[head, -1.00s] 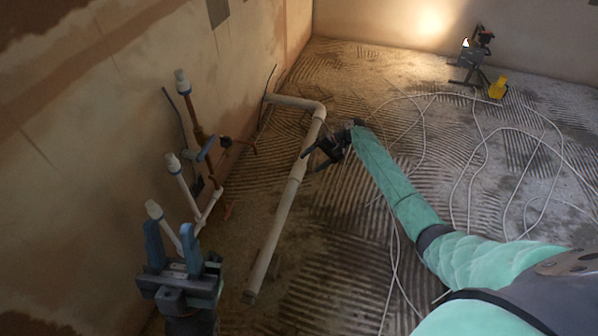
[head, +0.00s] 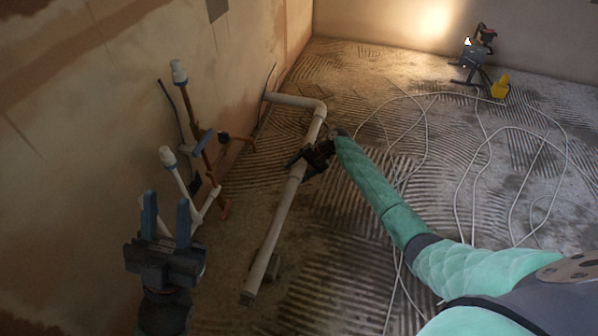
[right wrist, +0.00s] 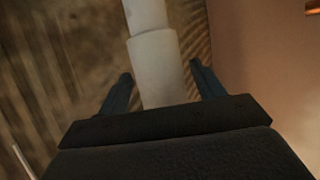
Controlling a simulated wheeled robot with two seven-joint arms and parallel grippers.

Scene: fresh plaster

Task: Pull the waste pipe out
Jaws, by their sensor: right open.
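The waste pipe (head: 283,218) is a long pale grey pipe. It runs from an elbow near the wall down towards the front, with its near end close to the floor. My right gripper (head: 299,159) is at the pipe's upper part, near a thicker collar. In the right wrist view the pipe (right wrist: 158,65) lies between its two open fingers (right wrist: 160,78), with a gap visible on the right side. My left gripper (head: 167,203) is open and empty, fingers up, in front of the wall pipes at the lower left.
White-capped supply pipes (head: 177,180) and a copper pipe with a blue-handled valve (head: 203,142) stand along the wall. Pale cable (head: 428,130) loops over the ridged floor at right. A work lamp on a stand (head: 474,60) and a yellow object (head: 500,86) are at the back.

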